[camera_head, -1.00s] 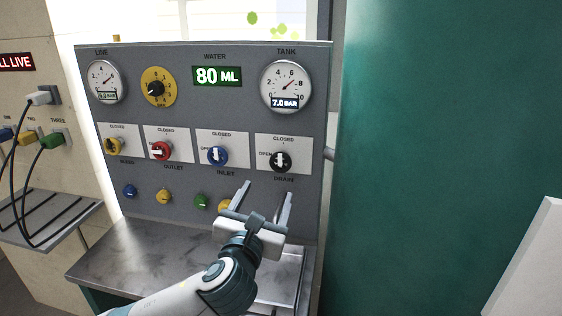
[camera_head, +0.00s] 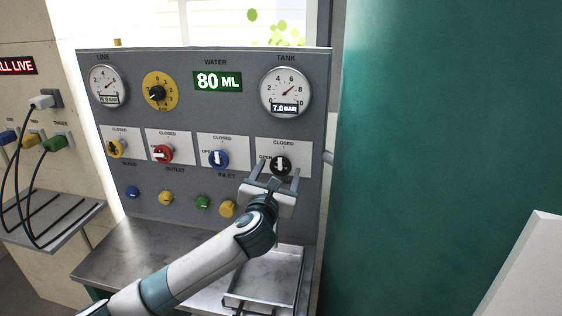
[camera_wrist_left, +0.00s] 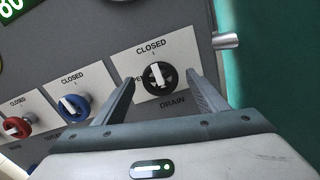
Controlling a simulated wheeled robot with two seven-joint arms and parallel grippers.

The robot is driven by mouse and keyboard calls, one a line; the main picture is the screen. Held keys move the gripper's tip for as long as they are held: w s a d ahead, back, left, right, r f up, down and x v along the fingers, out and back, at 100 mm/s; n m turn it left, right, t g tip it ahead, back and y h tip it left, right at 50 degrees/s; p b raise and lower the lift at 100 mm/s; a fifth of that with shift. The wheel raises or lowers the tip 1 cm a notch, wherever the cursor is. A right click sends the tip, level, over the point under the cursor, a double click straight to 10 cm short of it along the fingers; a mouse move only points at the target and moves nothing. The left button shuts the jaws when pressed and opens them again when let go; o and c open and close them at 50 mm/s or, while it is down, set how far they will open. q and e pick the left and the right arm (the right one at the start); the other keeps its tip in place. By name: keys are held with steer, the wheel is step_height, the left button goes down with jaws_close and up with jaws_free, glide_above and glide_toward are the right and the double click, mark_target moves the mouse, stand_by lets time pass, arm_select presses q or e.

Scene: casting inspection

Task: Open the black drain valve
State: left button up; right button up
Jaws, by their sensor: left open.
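The black drain valve (camera_head: 280,164) is a round black knob with a white handle bar on a white plate at the right end of the valve row. Its bar stands near upright, toward the word CLOSED. In the left wrist view the black valve (camera_wrist_left: 157,77) shows between the fingers of my left gripper (camera_wrist_left: 162,90). My left gripper (camera_head: 271,172) is open, just in front of and below the valve, with a finger to each side. I cannot tell whether a finger touches the knob. My right gripper is not in view.
Blue (camera_head: 218,158), red (camera_head: 162,154) and yellow (camera_head: 116,148) valves sit left on the panel. Several small coloured knobs are below. The tank gauge (camera_head: 285,91) reads 7.0 bar. A metal tray (camera_head: 232,297) lies on the bench. A teal wall (camera_head: 440,150) stands at right.

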mark_target(280, 167)
arm_select(q)
steer(key=shift+w+d+p, duration=0.2)
steer(key=shift+w, duration=0.75)
steer(key=shift+w+d+p, duration=0.15)
steer(key=shift+w, duration=0.8)
steer(key=shift+c, duration=0.2)
steer(key=c, duration=1)
